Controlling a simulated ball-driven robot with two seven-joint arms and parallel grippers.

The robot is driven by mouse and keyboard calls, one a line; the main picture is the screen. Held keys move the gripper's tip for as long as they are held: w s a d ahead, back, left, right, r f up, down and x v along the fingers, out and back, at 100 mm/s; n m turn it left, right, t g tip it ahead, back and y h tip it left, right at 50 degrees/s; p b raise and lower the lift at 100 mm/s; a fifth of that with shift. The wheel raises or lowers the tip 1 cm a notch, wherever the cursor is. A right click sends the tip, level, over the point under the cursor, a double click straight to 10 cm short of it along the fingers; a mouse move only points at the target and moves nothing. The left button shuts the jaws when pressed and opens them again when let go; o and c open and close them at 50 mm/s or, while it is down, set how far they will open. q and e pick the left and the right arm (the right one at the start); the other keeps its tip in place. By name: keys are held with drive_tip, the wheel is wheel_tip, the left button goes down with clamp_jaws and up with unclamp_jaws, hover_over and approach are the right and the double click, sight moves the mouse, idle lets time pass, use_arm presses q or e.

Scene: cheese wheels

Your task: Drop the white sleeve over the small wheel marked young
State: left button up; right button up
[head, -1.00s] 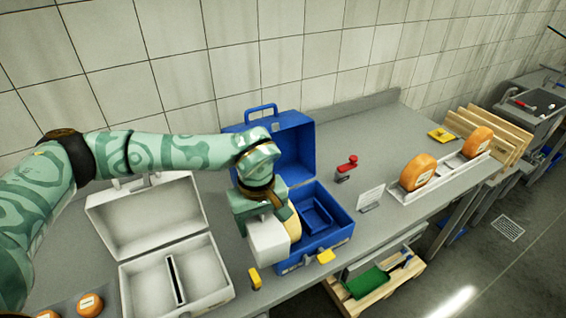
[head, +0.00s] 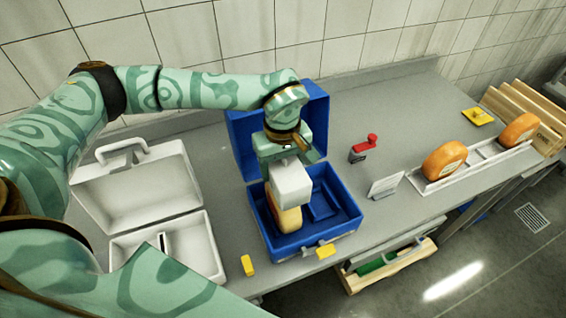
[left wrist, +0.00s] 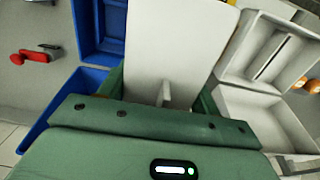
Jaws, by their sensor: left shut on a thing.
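The white sleeve (head: 292,184) is in my left gripper (head: 288,160), which is shut on it. The sleeve also fills the middle of the left wrist view (left wrist: 178,45). A pale yellow-orange cheese wheel (head: 289,220) stands on edge in the left part of the open blue case (head: 335,237). The sleeve is just above this wheel and hides its top. I cannot tell whether they touch, and I can read no mark on the wheel. My right gripper is not in view.
An open white case (head: 185,255) stands left of the blue one. To the right are a red-handled thing (head: 366,148), a small white sign (head: 386,186) and a white rack (head: 430,183) with two orange wheels (head: 445,160). The blue case's raised lid stands behind my gripper.

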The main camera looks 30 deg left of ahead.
use_arm(q)
drive_tip(key=shift+w+f, duration=0.25)
drive_tip(key=shift+f, duration=0.2)
drive_tip(key=shift+f+b, duration=0.6)
drive_tip(key=shift+b, duration=0.05)
drive_tip(key=shift+s+f+b, duration=0.15)
drive_tip(key=shift+f+b, duration=0.2)
drive_tip(key=shift+f, duration=0.25)
drive_tip(key=shift+f+b, duration=2.05)
drive_tip(key=shift+f, duration=1.45)
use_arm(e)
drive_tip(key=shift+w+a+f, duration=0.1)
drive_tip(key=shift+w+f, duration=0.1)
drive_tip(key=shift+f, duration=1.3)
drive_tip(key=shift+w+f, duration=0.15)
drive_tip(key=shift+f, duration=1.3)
use_arm(q)
drive_tip(key=shift+f, duration=0.4)
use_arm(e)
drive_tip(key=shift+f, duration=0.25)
use_arm(q)
drive_tip(key=o, duration=0.9)
drive_tip(key=shift+o, duration=0.3)
